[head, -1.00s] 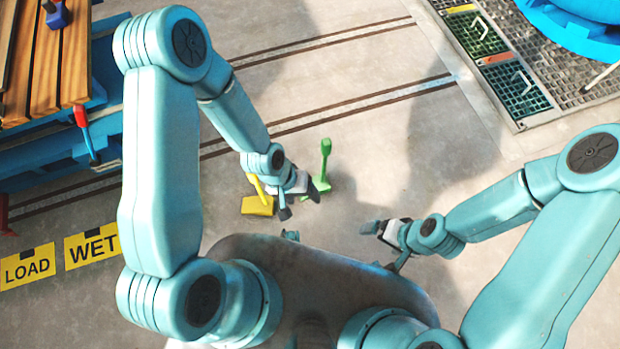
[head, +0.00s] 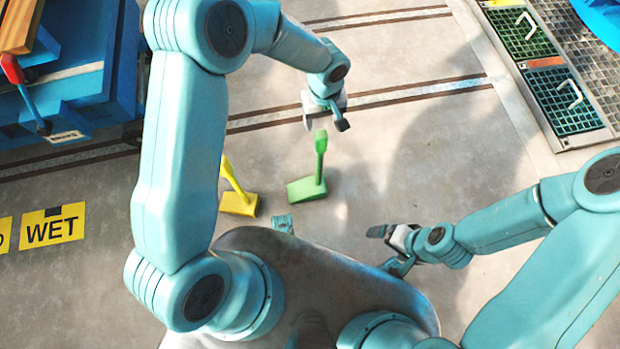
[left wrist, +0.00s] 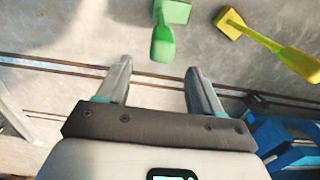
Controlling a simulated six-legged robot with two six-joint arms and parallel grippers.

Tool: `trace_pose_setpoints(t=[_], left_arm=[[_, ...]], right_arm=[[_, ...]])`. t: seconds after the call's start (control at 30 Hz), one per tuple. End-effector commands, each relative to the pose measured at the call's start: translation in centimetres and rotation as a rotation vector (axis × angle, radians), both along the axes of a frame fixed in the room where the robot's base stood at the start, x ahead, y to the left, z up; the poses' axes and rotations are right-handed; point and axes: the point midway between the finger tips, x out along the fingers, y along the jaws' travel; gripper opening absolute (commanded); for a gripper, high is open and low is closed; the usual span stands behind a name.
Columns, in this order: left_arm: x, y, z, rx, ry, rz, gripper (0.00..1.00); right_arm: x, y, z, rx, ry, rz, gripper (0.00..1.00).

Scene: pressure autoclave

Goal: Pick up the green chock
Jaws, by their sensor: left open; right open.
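The green chock (head: 307,188) stands on the concrete floor with its handle (head: 321,150) sticking up. In the left wrist view the green chock (left wrist: 163,42) lies ahead of the fingers, its handle end toward me, slightly right of the middle. My left gripper (head: 325,118) is open and empty, above and just beyond the chock's handle in the head view; it also shows in the left wrist view (left wrist: 157,82). My right gripper (head: 375,235) is open and empty, low to the right of the chock.
A yellow chock (head: 239,203) with an upright handle stands just left of the green one. A blue cart (head: 75,100) with a red-handled lever is at the left. Floor drains with grates (head: 562,100) lie at the upper right.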

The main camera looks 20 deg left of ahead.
Motion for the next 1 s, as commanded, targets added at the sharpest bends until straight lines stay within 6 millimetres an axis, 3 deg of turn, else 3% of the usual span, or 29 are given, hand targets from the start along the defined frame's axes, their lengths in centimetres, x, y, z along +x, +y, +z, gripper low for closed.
trace_pose_setpoints(t=[0.1,0.37,0.6,0.83,0.87,1.0], left_arm=[[-0.2,0.2,-1.9,0.0,0.001,0.0,0.66],[-0.3,0.2,-3.7,-0.001,0.001,0.001,0.66],[-0.2,-0.1,-7.5,0.0,0.0,0.002,0.66],[0.0,-0.1,-7.7,-0.001,-0.002,0.002,0.66],[0.0,-0.2,-7.7,-0.001,-0.002,0.002,0.63],[0.0,-0.1,-7.7,-0.001,-0.002,0.002,0.17]], right_arm=[[0.0,0.0,-0.7,0.0,0.0,0.0,1.0],[0.0,0.0,-1.3,0.0,0.0,0.0,1.0],[0.0,0.0,-2.8,0.0,-0.001,-0.003,1.0],[0.1,-0.1,-2.6,0.0,-0.001,-0.003,1.0],[0.1,-0.1,-2.6,0.0,-0.001,-0.003,1.0],[0.1,-0.1,-2.6,0.0,-0.001,-0.003,1.0]])
